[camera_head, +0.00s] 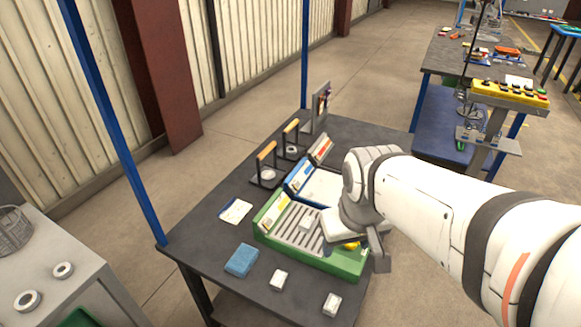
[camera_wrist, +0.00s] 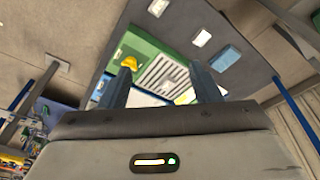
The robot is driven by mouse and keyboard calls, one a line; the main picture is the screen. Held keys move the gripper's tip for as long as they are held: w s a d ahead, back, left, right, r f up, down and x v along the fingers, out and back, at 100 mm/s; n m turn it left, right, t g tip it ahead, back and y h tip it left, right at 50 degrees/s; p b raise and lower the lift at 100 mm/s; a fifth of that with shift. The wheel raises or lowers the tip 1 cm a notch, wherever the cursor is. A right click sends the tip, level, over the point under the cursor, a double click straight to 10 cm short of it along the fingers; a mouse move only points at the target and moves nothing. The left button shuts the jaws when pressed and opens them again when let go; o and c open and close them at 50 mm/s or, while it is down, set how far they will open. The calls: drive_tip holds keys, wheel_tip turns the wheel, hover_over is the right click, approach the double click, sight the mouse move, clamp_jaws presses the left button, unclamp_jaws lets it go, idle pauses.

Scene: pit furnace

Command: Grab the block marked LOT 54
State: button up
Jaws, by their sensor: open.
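No LOT 54 marking is legible in either view. Small white blocks show in the head view: one (camera_head: 279,280) and another (camera_head: 332,303) lie on the dark table in front of the green tray (camera_head: 330,266), and a pale block (camera_head: 305,224) sits on the tray's slatted middle. The wrist view shows two of the white blocks on the table, one at the top (camera_wrist: 157,7) and one nearer the blue sponge (camera_wrist: 201,38). My gripper (camera_wrist: 163,88) is open and empty, above the tray. My gripper and arm hide the tray's right part in the head view.
A blue sponge (camera_head: 241,260) and a white card (camera_head: 235,210) lie left of the tray. A blue-edged tray (camera_head: 297,187) and orange-topped stands (camera_head: 267,165) stand behind. A yellow thing (camera_wrist: 133,63) is in the green tray. A blue post (camera_head: 118,130) rises at the table's left corner.

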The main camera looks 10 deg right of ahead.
drive_tip(key=w+f+n, duration=0.2)
drive_tip(key=w+n, duration=0.6)
drive_tip(key=n+h, duration=0.1)
drive_tip(key=n, duration=1.9)
approach(307, 221)
drive_tip(key=f, duration=0.1)
drive_tip(key=shift+h, duration=0.3)
drive_tip(key=x, duration=0.7)
drive_tip(key=shift+w+a+f, duration=0.15)
drive_tip(key=shift+w+f, duration=0.05)
drive_tip(key=shift+f, duration=0.1)
drive_tip(key=shift+c, duration=0.3)
clamp_jaws()
